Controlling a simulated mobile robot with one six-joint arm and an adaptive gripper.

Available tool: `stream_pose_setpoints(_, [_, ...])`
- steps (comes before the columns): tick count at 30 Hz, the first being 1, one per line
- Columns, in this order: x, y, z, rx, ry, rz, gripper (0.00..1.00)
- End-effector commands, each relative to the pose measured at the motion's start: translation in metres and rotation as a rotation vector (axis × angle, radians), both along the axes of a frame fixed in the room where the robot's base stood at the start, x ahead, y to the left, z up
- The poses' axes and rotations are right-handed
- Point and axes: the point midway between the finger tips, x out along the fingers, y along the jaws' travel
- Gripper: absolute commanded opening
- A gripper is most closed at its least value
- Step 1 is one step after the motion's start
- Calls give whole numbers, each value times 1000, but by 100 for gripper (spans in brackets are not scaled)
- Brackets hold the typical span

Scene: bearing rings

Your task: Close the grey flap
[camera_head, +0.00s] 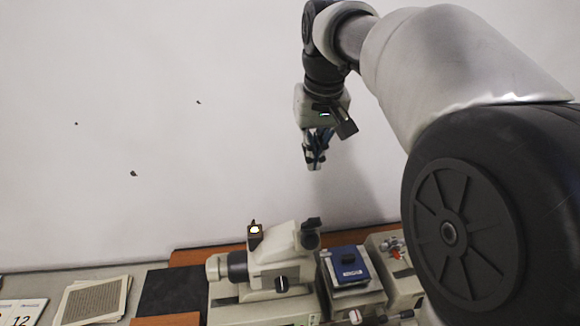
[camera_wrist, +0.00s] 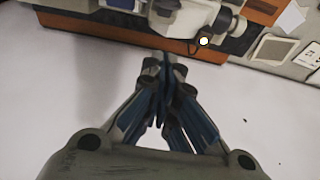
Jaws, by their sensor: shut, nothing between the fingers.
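My gripper (camera_head: 314,164) hangs high in front of the white wall, above and apart from the bench equipment. In the wrist view its fingers (camera_wrist: 166,68) meet at the tips with nothing between them. Below it stands a pale grey machine (camera_head: 283,268) with a dark-ended barrel at its left and a dark knob on its front. A blue-topped grey unit (camera_head: 349,264) stands just right of it. I cannot make out for certain which part is the grey flap, or whether it stands open. The machine also shows at the top of the wrist view (camera_wrist: 190,18).
Another pale unit (camera_head: 400,284) with red parts stands at the right, partly hidden by my arm. A dark mat (camera_head: 172,292), printed sheets (camera_head: 92,300) and a calendar card (camera_head: 20,312) lie at the left. The space around my gripper is free.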

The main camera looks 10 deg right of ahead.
Motion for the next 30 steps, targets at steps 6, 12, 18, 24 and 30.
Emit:
stream_pose_setpoints(6, [8,0,-36,0,5,0,0])
stream_pose_setpoints(12, [20,0,-79,0,5,0,0])
stream_pose_setpoints(18, [10,0,-101,0,-1,0,0])
stream_pose_setpoints(24, [-6,0,-110,0,0,0,0])
stream_pose_setpoints(30, [-10,0,-113,0,-1,0,0])
